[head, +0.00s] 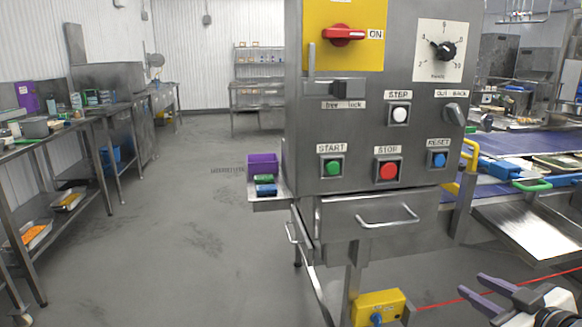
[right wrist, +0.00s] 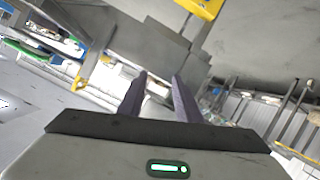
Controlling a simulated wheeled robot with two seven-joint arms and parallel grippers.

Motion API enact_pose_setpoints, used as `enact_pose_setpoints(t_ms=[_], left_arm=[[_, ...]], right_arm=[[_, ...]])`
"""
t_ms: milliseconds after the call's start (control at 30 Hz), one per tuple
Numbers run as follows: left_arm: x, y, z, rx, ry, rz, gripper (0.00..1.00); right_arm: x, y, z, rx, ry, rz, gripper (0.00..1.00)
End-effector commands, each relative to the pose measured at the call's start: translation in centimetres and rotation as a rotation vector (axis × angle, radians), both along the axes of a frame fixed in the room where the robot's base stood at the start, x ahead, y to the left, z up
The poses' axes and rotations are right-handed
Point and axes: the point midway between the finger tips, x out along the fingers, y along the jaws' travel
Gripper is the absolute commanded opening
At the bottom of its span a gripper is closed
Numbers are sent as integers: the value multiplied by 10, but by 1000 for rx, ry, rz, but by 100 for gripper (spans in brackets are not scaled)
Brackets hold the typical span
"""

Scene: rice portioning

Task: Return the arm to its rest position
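My right gripper (head: 487,294) is at the lower right of the head view, below and to the right of the control panel. Its two purple-grey fingers stand apart with nothing between them. The right wrist view also shows the two fingers (right wrist: 159,95) parted and empty, with grey surfaces beyond them. My left arm and left gripper do not show in either view.
A grey control cabinet (head: 300,210) with buttons and a red switch stands in front. A drawer (head: 375,228) and a yellow box (head: 378,305) are below it. A blue conveyor (head: 500,148) is at right. Steel tables (head: 85,115) line the left; the floor (head: 170,220) between is clear.

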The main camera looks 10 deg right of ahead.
Motion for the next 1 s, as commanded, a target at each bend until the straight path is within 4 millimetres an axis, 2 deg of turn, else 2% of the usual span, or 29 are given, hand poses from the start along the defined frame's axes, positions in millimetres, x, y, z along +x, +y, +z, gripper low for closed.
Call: enact_pose_setpoints(t_ms=[33,100,167,200,300,400,500,600,700,800,1000], left_arm=[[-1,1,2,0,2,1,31],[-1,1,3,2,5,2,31],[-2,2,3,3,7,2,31],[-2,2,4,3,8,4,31],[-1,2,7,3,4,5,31],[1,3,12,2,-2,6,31],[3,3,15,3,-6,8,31],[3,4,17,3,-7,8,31],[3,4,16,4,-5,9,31],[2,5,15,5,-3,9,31],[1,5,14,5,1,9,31]], right_arm=[[-14,11,-38,37,51,-8,31],[-35,30,-84,72,111,-13,31],[-55,49,-121,102,163,-16,31],[-69,64,-144,122,197,-16,31],[-109,107,-195,177,279,-16,31],[-148,156,-232,232,350,-11,31],[-182,202,-256,279,407,-4,31],[-206,238,-267,316,441,1,31],[-220,261,-271,337,461,5,31],[-225,270,-273,346,469,8,31],[-225,271,-273,345,469,9,31]])
